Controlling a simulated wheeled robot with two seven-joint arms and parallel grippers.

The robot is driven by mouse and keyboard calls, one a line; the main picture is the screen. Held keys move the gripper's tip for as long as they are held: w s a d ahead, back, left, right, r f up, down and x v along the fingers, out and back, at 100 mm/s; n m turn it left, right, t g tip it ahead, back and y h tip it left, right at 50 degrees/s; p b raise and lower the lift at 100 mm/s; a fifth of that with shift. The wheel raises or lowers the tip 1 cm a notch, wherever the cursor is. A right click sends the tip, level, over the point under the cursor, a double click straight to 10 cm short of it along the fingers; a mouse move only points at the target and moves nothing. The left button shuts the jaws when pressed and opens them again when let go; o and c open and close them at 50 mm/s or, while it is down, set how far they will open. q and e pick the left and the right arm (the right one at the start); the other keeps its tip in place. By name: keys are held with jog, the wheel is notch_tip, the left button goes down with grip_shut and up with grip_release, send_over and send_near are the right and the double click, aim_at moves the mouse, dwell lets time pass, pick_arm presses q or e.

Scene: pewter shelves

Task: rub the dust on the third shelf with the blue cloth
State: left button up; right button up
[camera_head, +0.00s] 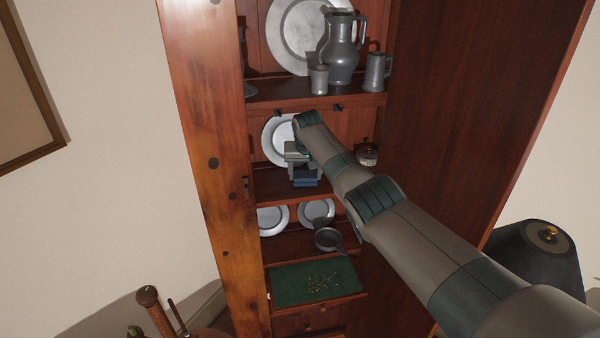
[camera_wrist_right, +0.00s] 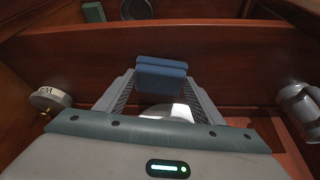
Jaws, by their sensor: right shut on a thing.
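My right gripper (camera_head: 302,170) reaches into the cabinet at the shelf with one upright plate. It is shut on the blue cloth (camera_head: 305,181), a small folded pad held below its fingers. In the right wrist view the cloth (camera_wrist_right: 161,74) sits between the two fingertips (camera_wrist_right: 160,88). The shelf under the gripper (camera_head: 268,185) is reddish wood, largely hidden by my arm and gripper. I cannot make out dust on it, nor whether the cloth touches it. My left gripper is not in view.
A plate (camera_head: 274,142) stands behind the gripper, and a round lidded tin (camera_head: 367,154) is to its right. A jug (camera_head: 342,50) and mugs stand on the shelf above. Plates and a small pan (camera_head: 327,240) are below, over a green-topped slide (camera_head: 290,287) with specks.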

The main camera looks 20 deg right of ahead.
jog(key=shift+s+d+f, duration=0.15)
jog(key=shift+d, duration=0.2)
jog(key=shift+s+d+p, duration=0.15)
jog(key=shift+d+p, duration=0.35)
jog(key=shift+d, duration=1.15)
jog(key=shift+s+d, duration=0.1)
jog(key=shift+d, duration=1.4)
jog(key=shift+s+d, duration=0.15)
jog(key=shift+d, duration=0.65)
jog(key=shift+s+d, duration=0.15)
jog(key=shift+d, duration=0.6)
